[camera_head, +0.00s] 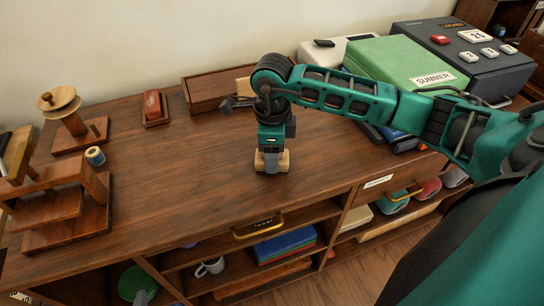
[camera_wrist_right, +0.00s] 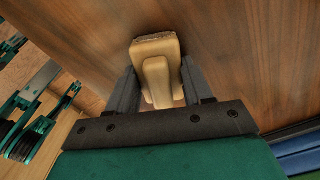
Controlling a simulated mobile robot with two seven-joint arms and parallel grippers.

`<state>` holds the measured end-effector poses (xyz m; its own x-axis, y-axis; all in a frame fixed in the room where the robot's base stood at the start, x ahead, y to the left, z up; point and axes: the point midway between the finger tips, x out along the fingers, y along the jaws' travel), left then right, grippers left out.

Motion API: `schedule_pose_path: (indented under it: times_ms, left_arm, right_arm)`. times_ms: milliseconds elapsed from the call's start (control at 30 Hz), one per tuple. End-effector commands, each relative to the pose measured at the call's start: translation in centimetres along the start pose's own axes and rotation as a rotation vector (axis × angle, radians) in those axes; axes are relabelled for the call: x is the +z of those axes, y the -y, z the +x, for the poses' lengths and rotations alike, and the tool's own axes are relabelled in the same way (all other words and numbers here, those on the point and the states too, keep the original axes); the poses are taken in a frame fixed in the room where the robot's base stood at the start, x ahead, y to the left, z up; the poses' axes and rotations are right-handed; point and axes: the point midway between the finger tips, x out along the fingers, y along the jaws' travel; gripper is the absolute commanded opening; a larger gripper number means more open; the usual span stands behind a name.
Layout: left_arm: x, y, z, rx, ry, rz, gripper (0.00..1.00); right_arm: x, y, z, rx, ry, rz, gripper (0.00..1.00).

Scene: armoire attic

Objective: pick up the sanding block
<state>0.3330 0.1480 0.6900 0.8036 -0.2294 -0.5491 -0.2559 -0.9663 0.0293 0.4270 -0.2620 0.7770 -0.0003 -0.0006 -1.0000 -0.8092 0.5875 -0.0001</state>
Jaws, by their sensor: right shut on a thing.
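The sanding block (camera_head: 283,160) is a small tan block with a raised grip on the wooden dresser top (camera_head: 190,185), near its front edge. My right gripper (camera_head: 271,158) points down over it and is shut on it. In the right wrist view the block (camera_wrist_right: 155,48) sits between the two dark fingers of the gripper (camera_wrist_right: 160,90), with its raised grip toward the palm. Whether the block touches the wood or is slightly above it, I cannot tell. My left gripper is not in view.
A red block on a small tray (camera_head: 154,106) and a wooden box (camera_head: 212,90) stand at the back. Wooden stands (camera_head: 65,205) fill the left end. A green box marked SUMMER (camera_head: 405,65) and a dark case (camera_head: 468,55) stand right. Open shelves lie below the front edge.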

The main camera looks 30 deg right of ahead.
Motion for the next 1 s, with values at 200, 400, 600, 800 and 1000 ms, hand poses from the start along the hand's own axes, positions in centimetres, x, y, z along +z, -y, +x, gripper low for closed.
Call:
schedule_pose_path:
  times_ms: [200, 400, 600, 800, 1000]
  left_arm:
    - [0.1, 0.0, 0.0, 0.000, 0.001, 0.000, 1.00]
    - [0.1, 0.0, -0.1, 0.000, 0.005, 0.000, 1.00]
    - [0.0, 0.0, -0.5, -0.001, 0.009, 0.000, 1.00]
    - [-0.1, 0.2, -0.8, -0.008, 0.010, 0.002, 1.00]
    - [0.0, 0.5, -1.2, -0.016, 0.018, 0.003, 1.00]
  right_arm:
    - [0.0, 0.0, -0.1, -0.001, 0.001, 0.000, 0.13]
    - [0.0, 0.1, -0.8, -0.002, 0.002, 0.000, 0.13]
    - [0.0, 0.1, -3.6, -0.005, 0.004, 0.001, 0.13]
    - [0.1, 0.1, -9.1, -0.007, 0.006, -0.001, 0.13]
    - [0.1, 0.1, -14.8, -0.006, 0.005, -0.001, 0.13]
